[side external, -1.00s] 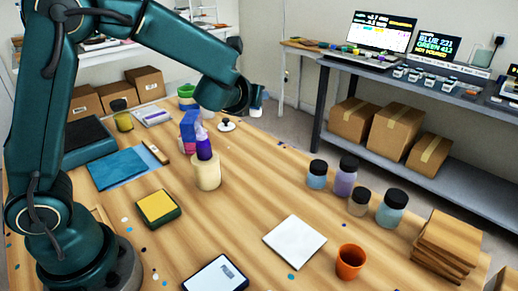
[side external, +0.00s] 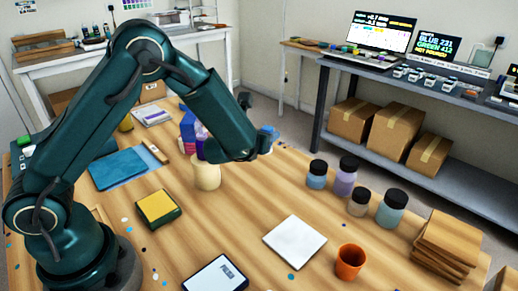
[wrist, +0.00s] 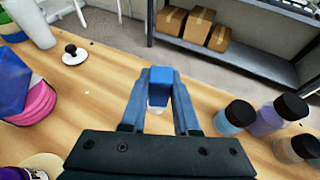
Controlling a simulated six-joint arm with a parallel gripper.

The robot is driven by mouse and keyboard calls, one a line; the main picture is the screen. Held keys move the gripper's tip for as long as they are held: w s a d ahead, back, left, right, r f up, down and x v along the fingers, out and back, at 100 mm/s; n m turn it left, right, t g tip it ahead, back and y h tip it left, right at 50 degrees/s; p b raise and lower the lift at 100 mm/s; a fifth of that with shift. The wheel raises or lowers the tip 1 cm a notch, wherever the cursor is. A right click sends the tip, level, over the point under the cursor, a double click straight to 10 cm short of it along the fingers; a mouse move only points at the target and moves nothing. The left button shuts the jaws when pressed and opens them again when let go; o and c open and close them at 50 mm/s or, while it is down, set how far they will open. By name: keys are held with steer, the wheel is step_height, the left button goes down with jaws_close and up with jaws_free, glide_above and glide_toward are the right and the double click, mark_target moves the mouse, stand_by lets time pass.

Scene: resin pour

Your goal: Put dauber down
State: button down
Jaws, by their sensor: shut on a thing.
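My gripper (wrist: 160,108) is shut on the dauber (wrist: 160,76), a small blue block with a pale white tip between the fingers. In the side view, my gripper (side external: 268,140) is near the table's far right edge, right of the cream cup (side external: 207,176), with a bit of blue showing at its end. The dauber appears to be held above the wood table (wrist: 105,85); the gap beneath it is hard to judge. A white disc with a black knob (wrist: 75,56) stands on the table, left of the gripper in the wrist view.
Several black-lidded jars (side external: 316,175) stand to the right, near the table edge. A white tile (side external: 294,242) and an orange cup (side external: 350,262) are nearer. Blue and pink items (wrist: 35,103) are at the wrist view's left.

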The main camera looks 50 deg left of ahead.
steer(key=shift+f, duration=2.65)
steer(key=c, duration=0.7)
jaws_free()
steer(key=shift+f, duration=0.1)
steer(key=shift+o, duration=0.2)
steer(key=shift+s+r, duration=0.1)
steer(key=shift+r, duration=0.1)
steer(key=v, duration=1.1)
steer(key=shift+s+d, duration=0.2)
steer(key=shift+s, duration=0.15)
steer(key=shift+r, duration=0.1)
